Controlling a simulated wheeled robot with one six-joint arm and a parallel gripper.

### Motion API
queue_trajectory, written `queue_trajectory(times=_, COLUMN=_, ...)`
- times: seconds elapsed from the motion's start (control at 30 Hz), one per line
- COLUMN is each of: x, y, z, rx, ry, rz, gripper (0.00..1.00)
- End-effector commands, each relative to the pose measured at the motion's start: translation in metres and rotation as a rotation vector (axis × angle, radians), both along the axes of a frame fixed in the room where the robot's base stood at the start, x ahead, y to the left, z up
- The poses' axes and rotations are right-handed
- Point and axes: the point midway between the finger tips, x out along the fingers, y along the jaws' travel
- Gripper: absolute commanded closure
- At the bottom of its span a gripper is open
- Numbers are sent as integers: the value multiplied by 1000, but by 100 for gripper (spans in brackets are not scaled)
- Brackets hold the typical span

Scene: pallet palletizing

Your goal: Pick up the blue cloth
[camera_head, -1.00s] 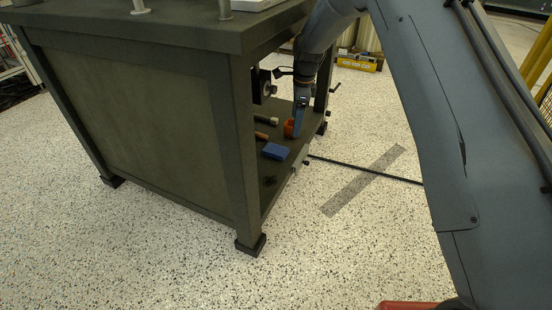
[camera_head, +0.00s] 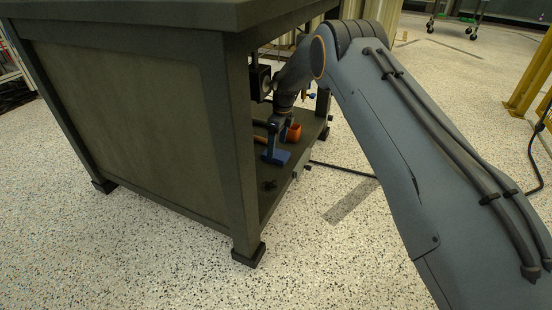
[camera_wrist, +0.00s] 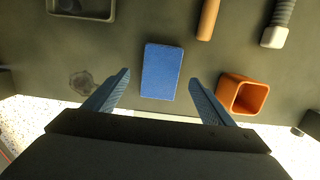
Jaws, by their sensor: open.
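The blue cloth (camera_wrist: 162,72) is a small folded rectangle lying flat on the dark lower shelf of the workbench. In the wrist view it lies between and just beyond the fingertips of my gripper (camera_wrist: 160,84), which is open and empty. In the head view my gripper (camera_head: 276,150) reaches inside the bench, right over the blue cloth (camera_head: 275,157), and partly hides it. I cannot tell in that view how much height separates them.
An orange square cup (camera_wrist: 243,94) stands just right of my right finger. A wooden handle (camera_wrist: 208,20) and a grey-handled tool (camera_wrist: 278,22) lie beyond. A dark tray (camera_wrist: 82,10) is at upper left. The bench leg (camera_head: 236,150) and top (camera_head: 150,14) enclose the shelf.

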Motion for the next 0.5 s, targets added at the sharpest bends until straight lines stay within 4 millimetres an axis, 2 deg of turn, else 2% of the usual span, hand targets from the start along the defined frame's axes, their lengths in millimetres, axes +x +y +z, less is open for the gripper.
queue_trajectory(times=0.03, x=1, y=0, z=-10, rx=-1, ry=1, rz=0, gripper=23)
queue_trajectory(times=0.23, x=3, y=1, z=-34, rx=0, ry=1, rz=0, gripper=23)
queue_trajectory(times=0.5, x=2, y=2, z=-36, rx=0, ry=0, rz=0, gripper=23)
